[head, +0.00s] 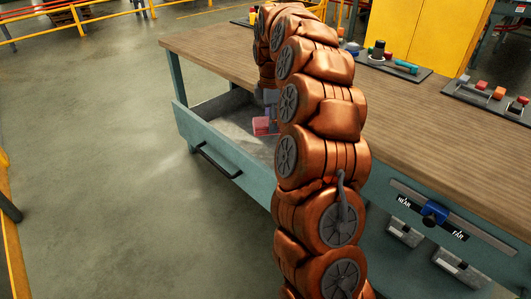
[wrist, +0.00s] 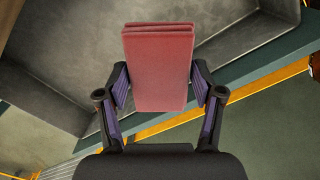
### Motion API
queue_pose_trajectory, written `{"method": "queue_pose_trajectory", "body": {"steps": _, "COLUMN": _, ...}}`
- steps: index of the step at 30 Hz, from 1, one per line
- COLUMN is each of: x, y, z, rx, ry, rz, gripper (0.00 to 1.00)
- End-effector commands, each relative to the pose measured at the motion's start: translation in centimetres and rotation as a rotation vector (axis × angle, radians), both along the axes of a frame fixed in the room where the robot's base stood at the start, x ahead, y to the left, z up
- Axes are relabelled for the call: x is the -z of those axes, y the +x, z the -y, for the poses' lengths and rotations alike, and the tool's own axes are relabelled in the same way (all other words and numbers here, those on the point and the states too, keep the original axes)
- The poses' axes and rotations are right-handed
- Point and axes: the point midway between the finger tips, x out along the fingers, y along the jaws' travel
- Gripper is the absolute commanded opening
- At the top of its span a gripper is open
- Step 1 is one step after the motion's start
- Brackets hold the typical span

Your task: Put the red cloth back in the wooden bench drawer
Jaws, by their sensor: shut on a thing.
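The folded red cloth (wrist: 158,68) is held between the two fingers of my gripper (wrist: 160,92) in the wrist view. In the head view the cloth (head: 261,126) shows as a small red patch just left of my arm. My gripper (head: 270,98) is mostly hidden behind my arm there. The bench drawer (head: 205,142) is pulled open, with a teal front and a dark handle (head: 217,162). Its grey inside (wrist: 75,50) lies under and around the cloth in the wrist view. I cannot tell whether the cloth touches the drawer floor.
The wooden bench top (head: 205,42) runs above the drawer. A blue slider (head: 434,212) sits on a labelled rail on the bench front. The floor at left is clear.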

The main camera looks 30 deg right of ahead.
Motion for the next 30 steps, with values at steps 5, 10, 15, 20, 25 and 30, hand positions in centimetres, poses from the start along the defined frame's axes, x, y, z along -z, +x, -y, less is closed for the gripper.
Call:
{"method": "queue_pose_trajectory", "body": {"steps": 5, "x": 3.6, "y": -0.9, "z": 2.6, "rx": -0.151, "ry": 0.007, "rz": -0.002, "gripper": 0.29}}
{"method": "queue_pose_trajectory", "body": {"steps": 10, "x": 6.0, "y": -1.2, "z": 3.3, "rx": -0.203, "ry": 0.009, "rz": -0.004, "gripper": 0.29}}
{"method": "queue_pose_trajectory", "body": {"steps": 15, "x": 7.3, "y": -1.3, "z": 3.4, "rx": -0.217, "ry": 0.01, "rz": -0.005, "gripper": 0.29}}
{"method": "queue_pose_trajectory", "body": {"steps": 20, "x": 9.3, "y": -1.3, "z": 3.3, "rx": -0.217, "ry": 0.01, "rz": -0.004, "gripper": 0.29}}
{"method": "queue_pose_trajectory", "body": {"steps": 25, "x": 12.2, "y": -1.3, "z": 3.3, "rx": -0.218, "ry": 0.01, "rz": -0.005, "gripper": 0.29}}
{"method": "queue_pose_trajectory", "body": {"steps": 30, "x": 13.5, "y": -1.3, "z": 3.4, "rx": -0.216, "ry": 0.009, "rz": -0.005, "gripper": 0.29}}
